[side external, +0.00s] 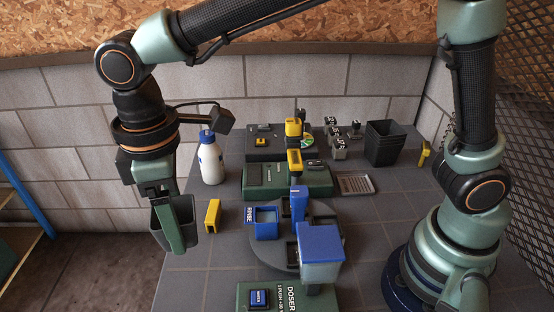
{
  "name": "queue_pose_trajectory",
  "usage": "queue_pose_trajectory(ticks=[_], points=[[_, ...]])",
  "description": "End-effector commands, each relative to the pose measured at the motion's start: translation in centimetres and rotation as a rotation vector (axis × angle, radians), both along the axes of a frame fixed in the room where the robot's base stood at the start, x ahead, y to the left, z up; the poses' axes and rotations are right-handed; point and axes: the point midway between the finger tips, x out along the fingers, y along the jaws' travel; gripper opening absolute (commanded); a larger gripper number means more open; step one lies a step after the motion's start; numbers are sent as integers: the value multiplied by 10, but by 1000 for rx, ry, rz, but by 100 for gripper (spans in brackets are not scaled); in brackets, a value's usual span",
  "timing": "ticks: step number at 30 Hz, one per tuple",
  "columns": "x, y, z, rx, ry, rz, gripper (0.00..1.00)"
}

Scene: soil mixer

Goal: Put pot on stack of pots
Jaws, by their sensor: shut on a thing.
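My gripper (171,222) is at the left in the side external view, shut on a dark grey pot (188,220). The pot hangs upright in the jaws near the table's left edge. One green finger crosses in front of the pot and hides part of it. The stack of pots (385,146) is black and tapered, and stands upright at the back right of the table, well away from my gripper.
A white bottle with a blue cap (211,162) and a yellow block (213,216) stand near the held pot. A round platform (262,250) with blue containers, a green-based device (262,181) and a green doser (268,299) fill the middle. A metal tray (354,184) lies before the stack.

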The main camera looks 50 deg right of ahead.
Motion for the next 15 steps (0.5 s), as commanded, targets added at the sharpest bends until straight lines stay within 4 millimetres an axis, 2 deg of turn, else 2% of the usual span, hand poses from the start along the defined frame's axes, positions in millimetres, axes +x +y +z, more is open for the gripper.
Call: queue_pose_trajectory(ticks=[4, 8, 11, 15], points=[[13, -14, 10, 1, -1, -48, 20], [42, -48, 18, 1, 0, -160, 20], [69, -88, 26, 1, -2, -278, 20], [99, -150, 37, 1, -2, -451, 20]])
